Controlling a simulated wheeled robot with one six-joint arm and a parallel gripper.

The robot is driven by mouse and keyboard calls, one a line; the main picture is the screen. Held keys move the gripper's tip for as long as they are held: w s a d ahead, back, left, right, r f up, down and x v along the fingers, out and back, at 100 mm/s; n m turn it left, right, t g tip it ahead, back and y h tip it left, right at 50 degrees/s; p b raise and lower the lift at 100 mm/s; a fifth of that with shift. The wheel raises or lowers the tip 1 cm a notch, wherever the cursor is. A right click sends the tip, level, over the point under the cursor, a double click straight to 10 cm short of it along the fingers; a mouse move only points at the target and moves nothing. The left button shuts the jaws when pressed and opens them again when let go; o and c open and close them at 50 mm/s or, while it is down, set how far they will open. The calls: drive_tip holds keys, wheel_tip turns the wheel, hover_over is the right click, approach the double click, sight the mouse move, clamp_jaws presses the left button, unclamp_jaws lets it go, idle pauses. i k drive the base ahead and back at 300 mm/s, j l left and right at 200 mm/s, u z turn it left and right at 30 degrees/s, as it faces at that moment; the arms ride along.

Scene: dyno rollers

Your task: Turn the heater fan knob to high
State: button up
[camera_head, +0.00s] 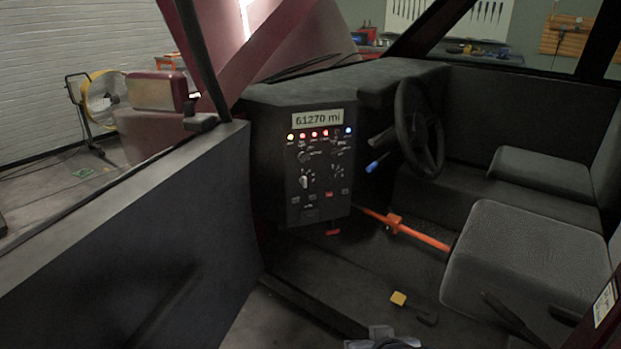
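A black control panel (322,208) faces me in the middle of the vehicle cab. It carries several small knobs. An upper left knob (304,157) is dark. A lower left knob (304,181) has a bright pointer standing roughly upright. A lower right knob (338,172) has small marks around it. The labels are too small to read, so I cannot tell which knob is the heater fan knob or its setting. Grey parts, probably of my arm (381,333), show at the bottom edge, well below the panel. No gripper fingers can be made out.
A display (318,119) reading "61270 mi" and a row of coloured lights top the panel. Right of it are a steering wheel (437,150), a blue-tipped stalk (376,166) and an orange bar (420,236). An open door (130,250) stands left, seats (520,260) right.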

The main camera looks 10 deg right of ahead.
sight(332, 176)
drive_tip(key=i+j+z, duration=0.1)
drive_tip(key=i, duration=0.4)
drive_tip(key=i+j+z, duration=0.15)
drive_tip(key=i, duration=0.35)
